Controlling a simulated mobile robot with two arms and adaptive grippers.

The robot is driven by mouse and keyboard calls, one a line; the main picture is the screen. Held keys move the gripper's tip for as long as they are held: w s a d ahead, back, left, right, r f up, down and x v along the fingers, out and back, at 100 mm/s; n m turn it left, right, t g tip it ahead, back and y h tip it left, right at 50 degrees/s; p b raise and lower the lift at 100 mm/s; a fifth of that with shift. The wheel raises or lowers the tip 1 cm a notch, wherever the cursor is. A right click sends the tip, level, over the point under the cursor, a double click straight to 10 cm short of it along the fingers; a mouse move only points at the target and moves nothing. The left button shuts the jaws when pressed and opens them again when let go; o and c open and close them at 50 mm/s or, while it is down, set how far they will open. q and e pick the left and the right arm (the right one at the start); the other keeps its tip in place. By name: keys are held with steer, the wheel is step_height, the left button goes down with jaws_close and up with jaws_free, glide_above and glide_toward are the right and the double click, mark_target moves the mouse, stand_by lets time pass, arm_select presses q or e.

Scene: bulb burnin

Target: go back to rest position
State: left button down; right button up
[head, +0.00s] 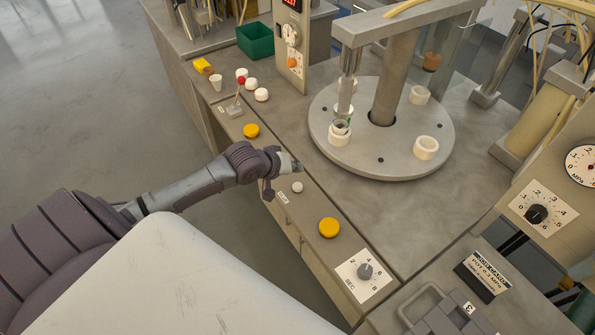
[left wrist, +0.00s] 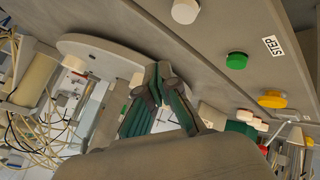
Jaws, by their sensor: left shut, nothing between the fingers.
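My left gripper (head: 290,166) is at the end of the dark arm that comes in from the left, over the front control strip of the bench. It is beside the small white button (head: 297,187) in the head view. In the left wrist view the fingers of my left gripper (left wrist: 155,72) come together at the tips, with nothing seen between them. That view also shows a green button (left wrist: 236,60) apart from the fingers. My right gripper is in neither view.
The round turntable (head: 325,149) with white sockets stands beyond the left gripper. Yellow buttons (head: 329,228) and a rotary knob (head: 365,271) sit along the strip. A green bin (head: 255,41) is at the back. Open floor (head: 95,110) lies left of the bench.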

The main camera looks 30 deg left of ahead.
arm_select(q)
steer(key=shift+d, duration=0.1)
steer(key=s+d+f+m, duration=0.1)
steer(key=s+d, duration=0.1)
steer(key=s+d+g, duration=0.1)
steer(key=s+d, duration=0.1)
steer(key=s+d+f+m, duration=0.1)
steer(key=s+d, duration=0.1)
steer(key=shift+f+m, duration=0.3)
steer(key=s+d+r+m+g+y, duration=0.1)
steer(key=s+d+m+g, duration=0.15)
steer(key=s, duration=0.75)
steer(key=s+d+r+m+g, duration=0.2)
steer(key=s+d+m, duration=0.2)
steer(key=s, duration=0.5)
step_height(320, 180, down, 29)
steer(key=s+g+b, duration=0.1)
steer(key=s+b, duration=0.1)
steer(key=b, duration=0.1)
steer(key=s+a+f+g+b, duration=0.1)
steer(key=s+a+f+b, duration=0.1)
steer(key=s+f, duration=1.4)
step_height(320, 180, down, 3)
steer(key=shift+s+a+f+y+b, duration=0.1)
steer(key=shift+s+a+y+b, duration=0.25)
steer(key=shift+a, duration=0.4)
steer(key=shift+g, duration=0.25)
